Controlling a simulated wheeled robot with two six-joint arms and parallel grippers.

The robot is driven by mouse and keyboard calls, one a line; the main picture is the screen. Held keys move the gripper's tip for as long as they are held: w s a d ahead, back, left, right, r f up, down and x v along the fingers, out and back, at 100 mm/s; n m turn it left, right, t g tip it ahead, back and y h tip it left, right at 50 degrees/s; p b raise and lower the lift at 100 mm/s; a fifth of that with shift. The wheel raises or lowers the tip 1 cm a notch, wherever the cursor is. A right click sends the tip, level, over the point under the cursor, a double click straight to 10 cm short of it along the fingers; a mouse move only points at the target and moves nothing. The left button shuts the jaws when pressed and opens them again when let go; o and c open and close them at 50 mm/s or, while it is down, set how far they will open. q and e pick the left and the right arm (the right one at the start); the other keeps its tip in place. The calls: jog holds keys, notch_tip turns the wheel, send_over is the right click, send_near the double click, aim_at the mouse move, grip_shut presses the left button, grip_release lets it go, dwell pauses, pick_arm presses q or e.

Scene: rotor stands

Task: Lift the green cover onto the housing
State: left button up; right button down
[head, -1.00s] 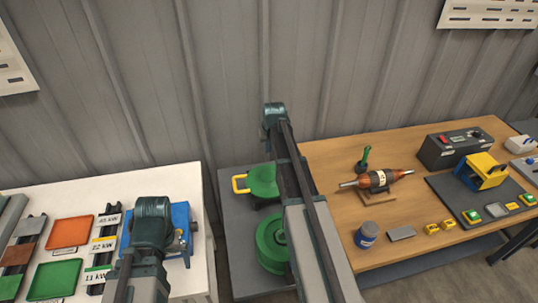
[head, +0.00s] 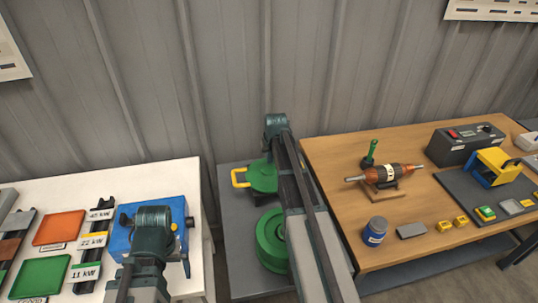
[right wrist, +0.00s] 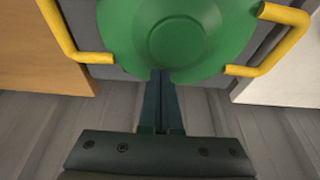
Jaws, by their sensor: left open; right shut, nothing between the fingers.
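The green cover (head: 263,175) is a round disc with yellow bar handles. It sits over a dark block at the back of the grey stand. In the right wrist view the cover (right wrist: 175,30) has a yellow handle on each side. My right gripper (right wrist: 160,74) is shut and empty, its fingertips at the cover's rim; I cannot tell if they touch. A round stepped green body (head: 268,240), possibly the housing, stands nearer on the same stand, partly hidden by my right arm. My left arm is over a blue box; its gripper is hidden.
The blue box (head: 180,212) stands on the white table (head: 150,180), beside orange (head: 60,228) and green (head: 40,275) trays. The wooden table (head: 330,160) on the right holds a rotor (head: 385,174), a blue can (head: 374,231) and a grey control box (head: 462,146).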

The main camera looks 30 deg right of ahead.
aim_at(274, 174)
jog(key=shift+f, duration=0.1)
jog(key=shift+s, duration=0.1)
jog(key=s, duration=0.2)
jog(key=s+a, duration=0.1)
jog(key=s, duration=0.4)
jog(key=shift+a, duration=0.4)
jog(key=shift+w, duration=0.15)
jog(key=shift+w, duration=0.1)
